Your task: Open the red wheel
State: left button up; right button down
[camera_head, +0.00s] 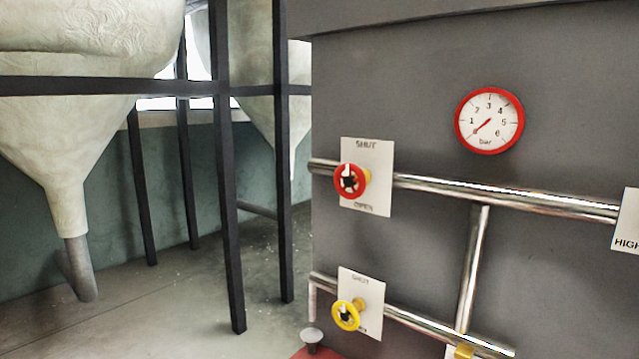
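The red wheel (350,181) is a small round valve handle with a dark centre and a white pointer mark near its top. It sits on the upper metal pipe, in front of a white plate (375,199) that reads SHUT at the top and OPEN at the bottom. The white mark points up, toward SHUT. Neither of my grippers shows in the head view.
A yellow wheel (346,315) with a similar plate is on the lower pipe (412,320). A red-rimmed gauge (489,121) is on the grey panel (560,140). Dark posts (229,220) and pale hoppers (75,130) stand left, with open floor (175,310) below.

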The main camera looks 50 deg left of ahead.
aim_at(349, 181)
jog(key=u, duration=1.5)
